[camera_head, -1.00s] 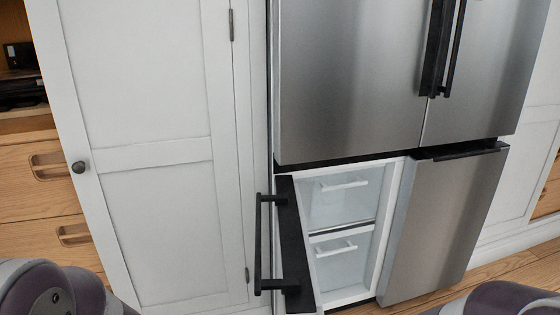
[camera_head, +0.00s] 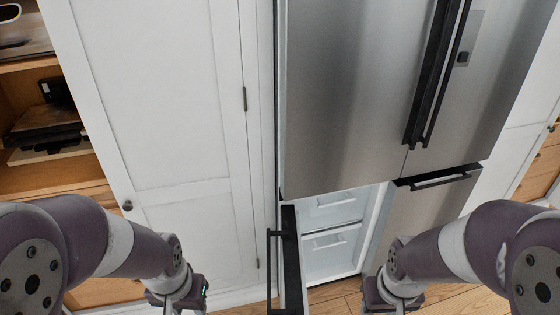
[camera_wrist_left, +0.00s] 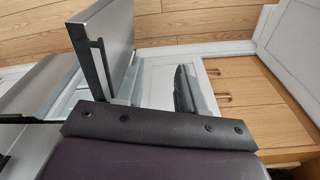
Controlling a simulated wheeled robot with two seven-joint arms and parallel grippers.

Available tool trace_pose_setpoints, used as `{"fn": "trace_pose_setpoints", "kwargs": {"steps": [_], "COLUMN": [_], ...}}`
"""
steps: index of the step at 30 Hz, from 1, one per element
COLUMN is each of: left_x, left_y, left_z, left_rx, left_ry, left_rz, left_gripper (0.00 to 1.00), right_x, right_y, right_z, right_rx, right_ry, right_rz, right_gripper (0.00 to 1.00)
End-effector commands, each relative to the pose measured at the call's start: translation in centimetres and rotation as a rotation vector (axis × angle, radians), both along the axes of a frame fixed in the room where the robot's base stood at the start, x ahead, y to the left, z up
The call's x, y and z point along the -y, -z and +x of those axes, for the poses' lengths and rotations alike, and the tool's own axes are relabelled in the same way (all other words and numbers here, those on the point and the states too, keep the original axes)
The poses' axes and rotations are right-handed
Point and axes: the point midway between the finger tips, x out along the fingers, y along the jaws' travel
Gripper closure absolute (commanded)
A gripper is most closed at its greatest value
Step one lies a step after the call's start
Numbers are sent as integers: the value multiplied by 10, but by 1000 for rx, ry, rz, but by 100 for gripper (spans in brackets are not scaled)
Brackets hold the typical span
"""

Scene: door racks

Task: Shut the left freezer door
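The left freezer door (camera_head: 292,262) stands swung open toward me at the lower middle of the head view, seen nearly edge-on, its black handle (camera_head: 272,262) on its left side. Behind it the freezer compartment (camera_head: 330,240) shows white drawers. In the left wrist view the door (camera_wrist_left: 112,30) is at the upper left with its handle (camera_wrist_left: 100,60). My left gripper (camera_head: 178,303) is left of the door and apart from it; in the wrist view its fingers (camera_wrist_left: 160,90) are spread and empty. My right gripper (camera_head: 393,307) is right of the compartment, its fingertips cut off by the frame.
The closed right freezer door (camera_head: 425,205) and the upper fridge doors (camera_head: 350,90) border the opening. A white cabinet (camera_head: 170,100) stands to the left, with wooden shelves (camera_head: 35,75) beyond it. Wooden floor (camera_head: 335,297) shows in front of the freezer.

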Motion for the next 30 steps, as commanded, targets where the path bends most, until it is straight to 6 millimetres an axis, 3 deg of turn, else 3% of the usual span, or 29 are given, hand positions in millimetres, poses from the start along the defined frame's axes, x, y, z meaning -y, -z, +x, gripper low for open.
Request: {"fn": "trace_pose_setpoints", "kwargs": {"steps": [1,3,5,8,9,12,15,18,22,26,30], "left_x": [0,0,-1,-8,-15,-17,15,52,75,81,93], "left_y": [3,5,22,106,154,265,315,306,289,300,324], "left_z": [0,0,-2,-21,-21,4,31,57,77,83,94], "left_rx": [0,0,-13,-152,-178,-86,80,227,322,320,320], "left_ry": [0,-1,-5,4,39,115,142,131,83,62,64], "left_rz": [0,0,1,15,37,23,-136,-326,-461,-469,-468], "left_gripper": [78,100,100,100,100,100,100,100,100,100,100], "right_x": [0,0,0,0,0,0,0,0,0,0,0], "right_y": [3,5,19,68,92,135,146,136,136,141,151], "right_z": [0,0,0,0,0,-1,0,0,0,0,0], "right_rx": [-1,-1,0,0,-1,-2,-1,0,1,1,0], "right_ry": [0,0,0,0,0,0,0,0,0,0,0], "right_rz": [0,0,0,0,0,0,0,0,0,0,0], "right_gripper": [57,57,57,57,57,57,57,57,57,57,57]}}
